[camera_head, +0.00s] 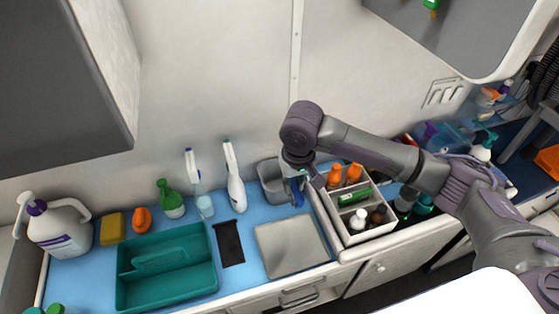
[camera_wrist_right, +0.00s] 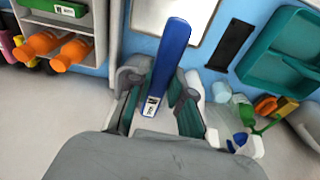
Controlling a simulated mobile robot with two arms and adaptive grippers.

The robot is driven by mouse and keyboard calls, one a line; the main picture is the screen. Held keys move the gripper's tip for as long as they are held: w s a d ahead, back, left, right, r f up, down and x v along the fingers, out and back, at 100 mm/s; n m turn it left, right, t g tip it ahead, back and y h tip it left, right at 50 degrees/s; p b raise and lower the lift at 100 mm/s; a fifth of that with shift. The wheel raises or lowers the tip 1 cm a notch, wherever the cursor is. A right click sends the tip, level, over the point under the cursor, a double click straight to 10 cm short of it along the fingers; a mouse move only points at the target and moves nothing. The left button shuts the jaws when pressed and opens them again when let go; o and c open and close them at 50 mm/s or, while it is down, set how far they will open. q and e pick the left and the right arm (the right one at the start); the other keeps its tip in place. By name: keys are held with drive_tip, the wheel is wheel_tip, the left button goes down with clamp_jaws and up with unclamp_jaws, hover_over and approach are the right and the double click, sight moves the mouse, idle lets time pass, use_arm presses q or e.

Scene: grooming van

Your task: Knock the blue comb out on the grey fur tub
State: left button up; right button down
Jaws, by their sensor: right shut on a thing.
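The blue comb (camera_head: 297,196) is in my right gripper (camera_head: 296,178), hanging down at the right side of the grey fur tub (camera_head: 269,178). In the right wrist view the blue comb (camera_wrist_right: 171,55) stands out lengthwise between the two fingers of my right gripper (camera_wrist_right: 160,95), with a small white label near its gripped end. The gripper is shut on it. The tub stands at the back of the blue counter by the wall, partly hidden by the gripper. I cannot tell whether the comb touches its rim. My left gripper is out of view.
A square metal tray (camera_head: 291,246) lies in front of the tub, with a black mat (camera_head: 229,243) and a teal caddy (camera_head: 166,277) to the left. A white spray bottle (camera_head: 235,180) stands left of the tub. A divided box of bottles (camera_head: 362,238) is to the right.

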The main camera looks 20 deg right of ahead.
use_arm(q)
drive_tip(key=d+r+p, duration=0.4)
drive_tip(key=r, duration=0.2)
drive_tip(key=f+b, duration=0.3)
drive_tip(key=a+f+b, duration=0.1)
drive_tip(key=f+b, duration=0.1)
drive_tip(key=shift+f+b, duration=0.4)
use_arm(e)
drive_tip(key=w+d+f, duration=0.1)
drive_tip(key=w+f, duration=0.4)
drive_tip(key=f, duration=0.3)
drive_tip(key=shift+w+d+f, duration=0.3)
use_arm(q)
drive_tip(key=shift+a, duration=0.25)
use_arm(e)
drive_tip(key=shift+f, duration=0.5)
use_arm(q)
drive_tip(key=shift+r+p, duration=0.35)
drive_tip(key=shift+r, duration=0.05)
use_arm(e)
drive_tip(key=shift+s+f, duration=0.1)
idle(0.3)
